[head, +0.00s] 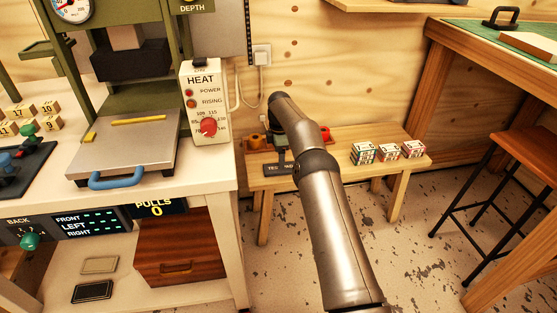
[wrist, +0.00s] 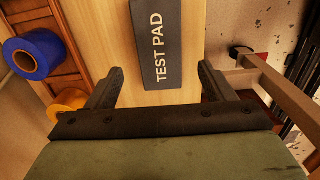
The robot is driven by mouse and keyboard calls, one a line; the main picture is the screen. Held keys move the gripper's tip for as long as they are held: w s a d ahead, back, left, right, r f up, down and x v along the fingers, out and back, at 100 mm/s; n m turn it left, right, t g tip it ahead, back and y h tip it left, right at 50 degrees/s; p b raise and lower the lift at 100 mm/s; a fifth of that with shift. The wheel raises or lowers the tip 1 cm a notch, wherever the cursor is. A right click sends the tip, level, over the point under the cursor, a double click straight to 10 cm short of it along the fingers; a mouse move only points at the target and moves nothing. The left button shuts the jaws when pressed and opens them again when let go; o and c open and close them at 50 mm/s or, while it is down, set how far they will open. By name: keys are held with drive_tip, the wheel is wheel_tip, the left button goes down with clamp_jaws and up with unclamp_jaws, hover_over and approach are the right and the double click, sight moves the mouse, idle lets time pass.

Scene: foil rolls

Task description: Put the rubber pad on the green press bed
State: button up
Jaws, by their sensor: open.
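A flat dark grey piece lettered TEST PAD (wrist: 160,40) lies on the small wooden bench; I cannot tell from its look whether it is rubber. It also shows in the head view (head: 278,169), partly hidden by my arm. My gripper (wrist: 160,72) is open and empty, its two fingers apart on either side of the near end of the piece. In the head view my arm hides most of the gripper. The green press stands at the left; its bed (head: 125,150) is a grey plate with a blue handle and a yellow strip at the back.
The wooden bench (head: 345,157) also bears small boxes (head: 388,150) and an orange roll (head: 255,141). A blue roll (wrist: 33,55) shows in the wrist view. The heat box (head: 205,103) stands beside the bed. A stool (head: 520,148) stands at the right.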

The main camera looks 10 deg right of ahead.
drive_tip(key=s+a+r+m+p, duration=0.1)
drive_tip(key=s+r+m+p, duration=0.15)
drive_tip(key=r, duration=0.85)
drive_tip(key=s+a+r+m+p, duration=0.15)
drive_tip(key=s+r, duration=0.25)
drive_tip(key=r, duration=0.6)
drive_tip(key=s+d+r+m, duration=0.1)
drive_tip(key=s+m, duration=0.3)
drive_tip(key=s, duration=1.2)
drive_tip(key=s+d+r+m, duration=0.1)
drive_tip(key=s+m, duration=0.4)
drive_tip(key=s, duration=1.1)
drive_tip(key=shift+s+r+m+h+p, duration=0.2)
drive_tip(key=shift+r+m+h+p, duration=0.1)
drive_tip(key=shift+r+p, duration=0.15)
drive_tip(key=shift+o, duration=0.4)
drive_tip(key=s+f+m, duration=0.2)
drive_tip(key=s, duration=0.4)
drive_tip(key=s+f+m, duration=0.2)
drive_tip(key=s, duration=0.5)
drive_tip(key=shift+d+f+g, duration=0.3)
drive_tip(key=shift+f, duration=0.1)
drive_tip(key=shift+s, duration=0.1)
